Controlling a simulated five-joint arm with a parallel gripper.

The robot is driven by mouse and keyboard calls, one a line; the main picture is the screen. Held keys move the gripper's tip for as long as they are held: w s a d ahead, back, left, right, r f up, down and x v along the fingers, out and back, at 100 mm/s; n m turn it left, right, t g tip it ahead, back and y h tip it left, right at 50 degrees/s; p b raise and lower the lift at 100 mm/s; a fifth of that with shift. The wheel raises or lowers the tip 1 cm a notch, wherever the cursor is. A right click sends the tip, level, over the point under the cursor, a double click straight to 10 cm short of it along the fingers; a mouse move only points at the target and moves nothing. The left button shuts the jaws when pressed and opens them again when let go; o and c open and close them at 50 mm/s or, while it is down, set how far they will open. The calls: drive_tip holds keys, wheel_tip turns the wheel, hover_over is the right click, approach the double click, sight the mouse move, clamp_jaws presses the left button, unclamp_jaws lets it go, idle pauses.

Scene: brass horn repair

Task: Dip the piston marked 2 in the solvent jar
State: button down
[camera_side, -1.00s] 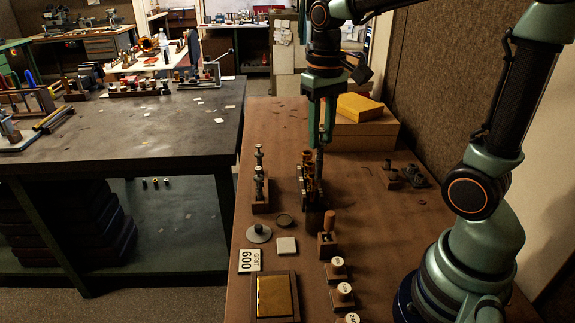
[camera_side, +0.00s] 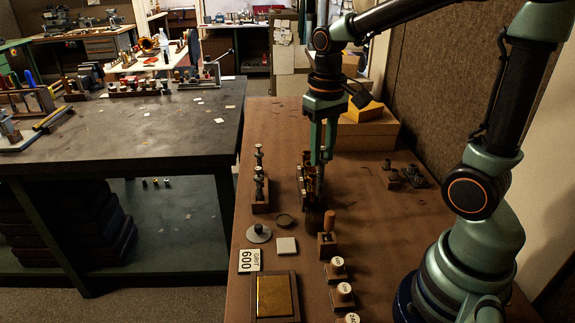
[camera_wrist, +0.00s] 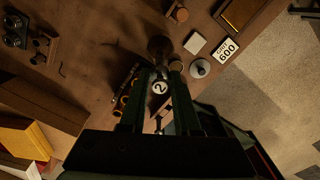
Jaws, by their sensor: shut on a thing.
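My gripper (camera_side: 322,160) is shut on the piston marked 2, whose round white top with the black 2 (camera_wrist: 159,87) shows between the fingers in the wrist view. In the side view the piston hangs below the fingers, dark and hard to make out, close beside the holder of brass tubes (camera_side: 304,178). What looks like the solvent jar is a dark round vessel (camera_wrist: 160,47) just beyond the fingertips in the wrist view. In the side view it is a dark shape (camera_side: 313,217) nearer the camera than the piston. Its contents cannot be told.
A rack of grey pistons (camera_side: 260,193) stands left of the brass tubes. The bench right of my gripper is mostly clear.

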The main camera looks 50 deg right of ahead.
sight(319, 196)
drive_tip(key=shift+f, duration=4)
drive_tip(key=shift+f, duration=0.25)
idle(2.3)
drive_tip(key=shift+r, duration=1.5)
